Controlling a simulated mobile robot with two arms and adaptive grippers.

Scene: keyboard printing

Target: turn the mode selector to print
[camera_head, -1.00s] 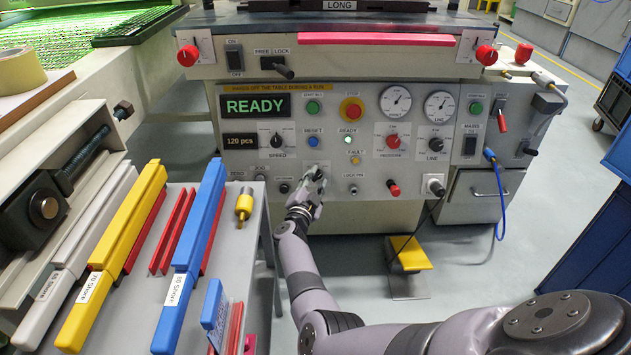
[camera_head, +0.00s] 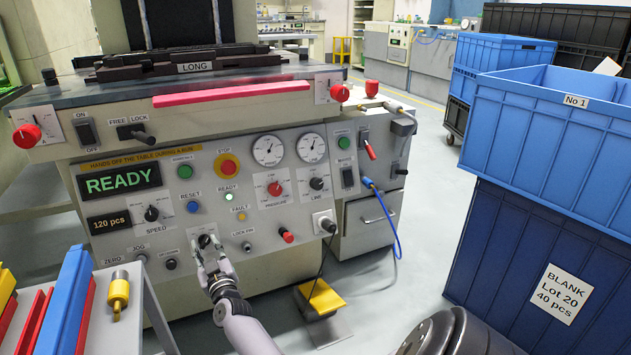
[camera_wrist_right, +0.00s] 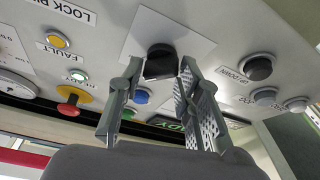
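A black knob (camera_head: 205,241) on a white plate sits low in the middle of the machine's control panel; it appears to be the mode selector. My right gripper (camera_head: 209,254) is right at it, coming from below. In the right wrist view the knob (camera_wrist_right: 161,62) lies between the tips of my two fingers (camera_wrist_right: 161,75), with a small gap showing at its sides. The fingers are open around it. I cannot read the plate's marks or the knob's pointer direction. My left gripper is not in view.
The panel (camera_head: 140,210) has other controls close by, including a red stop button (camera_head: 227,166) and a blue reset button (camera_head: 193,207). The display (camera_head: 120,180) reads READY. A shelf of coloured bars (camera_head: 70,300) stands at left, blue crates (camera_head: 560,140) at right.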

